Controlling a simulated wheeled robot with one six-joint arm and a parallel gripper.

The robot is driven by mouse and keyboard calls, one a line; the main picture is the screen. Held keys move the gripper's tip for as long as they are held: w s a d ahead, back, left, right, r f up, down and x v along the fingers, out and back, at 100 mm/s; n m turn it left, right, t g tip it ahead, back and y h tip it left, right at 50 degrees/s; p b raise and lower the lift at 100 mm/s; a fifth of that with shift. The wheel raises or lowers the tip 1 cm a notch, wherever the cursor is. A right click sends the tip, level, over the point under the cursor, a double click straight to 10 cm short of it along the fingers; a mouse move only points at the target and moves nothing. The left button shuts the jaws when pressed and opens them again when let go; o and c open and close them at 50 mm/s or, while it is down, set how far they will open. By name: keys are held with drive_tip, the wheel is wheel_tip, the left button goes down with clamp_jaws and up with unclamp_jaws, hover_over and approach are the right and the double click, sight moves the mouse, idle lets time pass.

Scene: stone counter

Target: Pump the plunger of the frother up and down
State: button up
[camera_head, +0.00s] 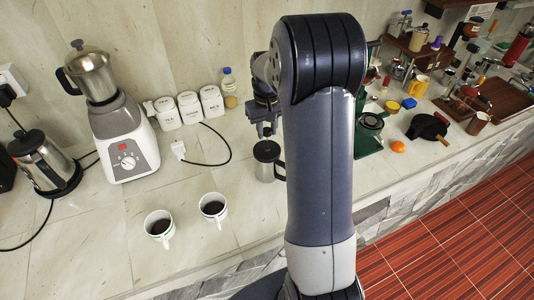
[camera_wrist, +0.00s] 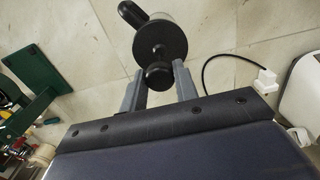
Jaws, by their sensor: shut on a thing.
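The frother (camera_head: 266,172) is a small steel jug with a black lid, standing upright on the stone counter left of my arm. In the wrist view its dark round lid (camera_wrist: 160,36) shows from above, with a black handle pointing up and left. The plunger's round black knob (camera_wrist: 157,76) sits between the two grey fingers of my gripper (camera_wrist: 158,84), which is shut on it. In the head view my gripper (camera_head: 265,128) is just above the lid. My arm hides part of the frother's right side, and the plunger's rod is not clearly visible.
Two white cups (camera_head: 159,227) (camera_head: 213,207) of dark liquid stand front left of the frother. A blender (camera_head: 122,140), a kettle (camera_head: 45,165) and white canisters (camera_head: 189,108) stand further left and back. A cable and plug (camera_head: 179,149) lie behind. A green stand (camera_head: 368,128) is to the right.

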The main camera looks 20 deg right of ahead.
sight(267, 149)
wheel_tip(267, 149, down, 5)
drive_tip(key=b, duration=0.3)
drive_tip(key=shift+f+b, duration=0.1)
drive_tip(key=shift+b, duration=0.3)
wheel_tip(267, 149, up, 5)
drive_tip(key=p, duration=0.4)
wheel_tip(267, 149, down, 5)
drive_tip(key=b, duration=0.4)
drive_tip(key=shift+o, duration=1.2)
drive_tip(key=o, duration=1.1)
drive_tip(key=shift+r, duration=0.2)
drive_tip(key=shift+p, duration=0.3)
